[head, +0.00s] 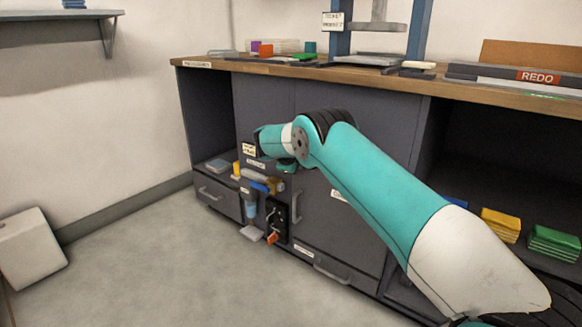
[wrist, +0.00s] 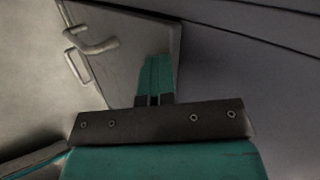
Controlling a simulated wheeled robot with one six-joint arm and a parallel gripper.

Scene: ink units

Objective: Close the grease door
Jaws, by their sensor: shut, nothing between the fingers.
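The dark grey cabinet (head: 350,130) has several doors and drawers with small labels. I cannot read which label names the grease door. One door (head: 325,220) has a vertical bar handle (head: 297,210). My teal arm reaches across it, and the wrist end bends down in front of the cabinet's left part. I cannot tell whether the fingers touch the panel.
A drawer (head: 212,200) is at lower left. A blue part (head: 251,211) and a black block with an orange tip (head: 277,218) stand out before the cabinet. The wooden worktop (head: 440,82) carries several items. Floor (head: 150,260) is clear at left, beside a white box (head: 28,250).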

